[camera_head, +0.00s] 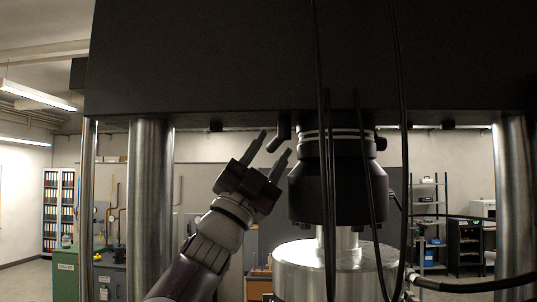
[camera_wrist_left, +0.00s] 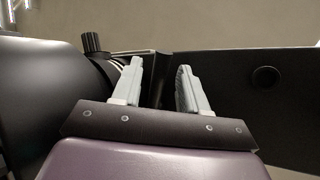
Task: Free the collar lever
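The black collar lever (camera_head: 283,128) hangs beside the dark ringed collar (camera_head: 340,134), under the black crosshead. Its lower end bends down to the left. My left gripper (camera_head: 276,142) is raised to it from below left, with its two grey fingers apart. In the head view the lever's lower end shows between the fingertips; contact cannot be made out. In the left wrist view the open gripper (camera_wrist_left: 160,66) has a dark upright bar (camera_wrist_left: 156,82) between its fingers, probably the lever. My right gripper is in neither view.
The black crosshead (camera_head: 230,65) spans close above the gripper. A black cylindrical grip body (camera_head: 310,190) stands just right of it, above a steel cylinder (camera_head: 325,268). Black cables (camera_head: 402,150) hang in front. A steel column (camera_head: 150,190) stands at left.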

